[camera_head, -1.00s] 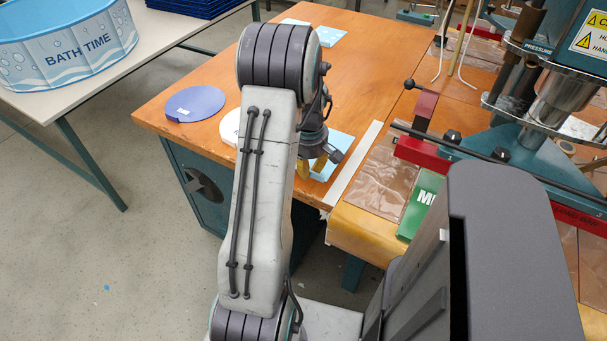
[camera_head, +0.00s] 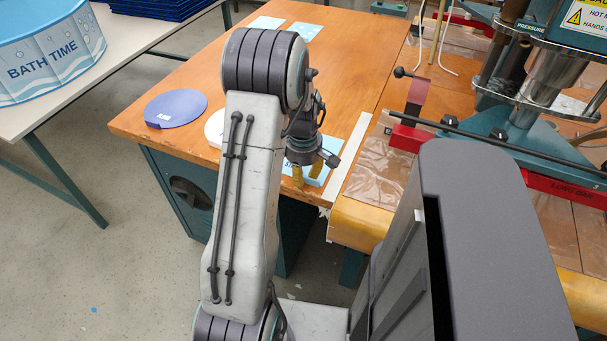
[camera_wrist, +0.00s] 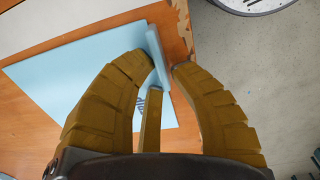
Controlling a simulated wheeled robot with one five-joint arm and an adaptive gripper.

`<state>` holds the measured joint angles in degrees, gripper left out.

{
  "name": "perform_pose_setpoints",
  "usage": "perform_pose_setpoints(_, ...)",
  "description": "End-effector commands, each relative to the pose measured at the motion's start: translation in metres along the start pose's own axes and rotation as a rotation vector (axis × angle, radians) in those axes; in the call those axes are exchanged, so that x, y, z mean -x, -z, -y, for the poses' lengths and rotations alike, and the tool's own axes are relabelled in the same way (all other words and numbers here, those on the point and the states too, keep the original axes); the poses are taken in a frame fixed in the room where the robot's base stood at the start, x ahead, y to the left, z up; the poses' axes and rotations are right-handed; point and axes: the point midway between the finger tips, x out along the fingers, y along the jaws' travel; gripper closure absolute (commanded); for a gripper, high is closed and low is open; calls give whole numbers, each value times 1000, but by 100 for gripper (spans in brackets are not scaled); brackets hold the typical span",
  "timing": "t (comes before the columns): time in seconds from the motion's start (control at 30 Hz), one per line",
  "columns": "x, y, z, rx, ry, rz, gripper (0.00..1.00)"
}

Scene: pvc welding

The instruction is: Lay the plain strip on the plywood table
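A light-blue sheet (camera_wrist: 85,75) with dark print lies on the wooden table near its front right corner; part of it also shows in the head view (camera_head: 322,174). A narrow plain blue strip (camera_wrist: 158,55) stands up at the sheet's edge, beside the table edge. My gripper (camera_wrist: 162,68) has its yellow fingers on both sides of this strip. The fingers are apart, with the strip between their tips; I see no clear contact. In the head view, my gripper (camera_head: 306,174) is low over the sheet.
A blue-purple disc (camera_head: 175,107) and a partly hidden white disc (camera_head: 214,128) lie on the wooden table (camera_head: 250,60). A white band (camera_head: 350,160) runs along its right side. A press with red and teal parts (camera_head: 530,150) stands right. A bath tub (camera_head: 45,60) stands on the left table.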

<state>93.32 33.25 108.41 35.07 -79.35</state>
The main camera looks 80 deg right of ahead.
Motion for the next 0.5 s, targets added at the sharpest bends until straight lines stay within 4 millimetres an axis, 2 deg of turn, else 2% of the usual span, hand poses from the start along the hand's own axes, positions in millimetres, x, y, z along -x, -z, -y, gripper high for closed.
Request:
perform_pose_setpoints(0.17,0,0,0,0,0,0,66)
perform_pose_setpoints(0.5,5,0,-1,0,-2,0,66)
